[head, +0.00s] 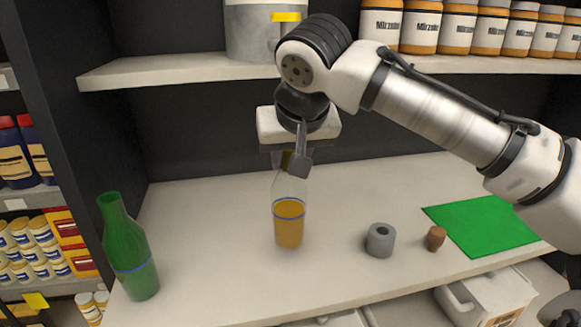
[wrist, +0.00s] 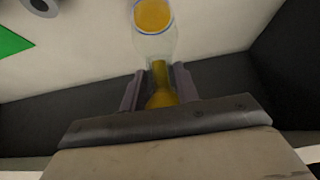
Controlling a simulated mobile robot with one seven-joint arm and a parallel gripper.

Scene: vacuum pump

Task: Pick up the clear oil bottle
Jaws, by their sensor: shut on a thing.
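The clear oil bottle (head: 289,213) is upright at the middle of the workbench, with amber oil in its lower part and a blue ring near the oil's top. My gripper (head: 293,163) comes down from above and is shut on the bottle's neck. In the wrist view, the neck of the bottle (wrist: 155,45) lies between the two fingers of my gripper (wrist: 159,88). In the head view one finger partly hides the neck. I cannot tell for certain whether the bottle's base touches the bench.
A green bottle (head: 130,248) stands at the left of the workbench (head: 210,225). A grey ring (head: 380,240), a brown cork (head: 435,238) and a green mat (head: 482,225) are on the right. A shelf (head: 180,70) with a grey pot (head: 262,30) and several jars (head: 422,27) is above.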

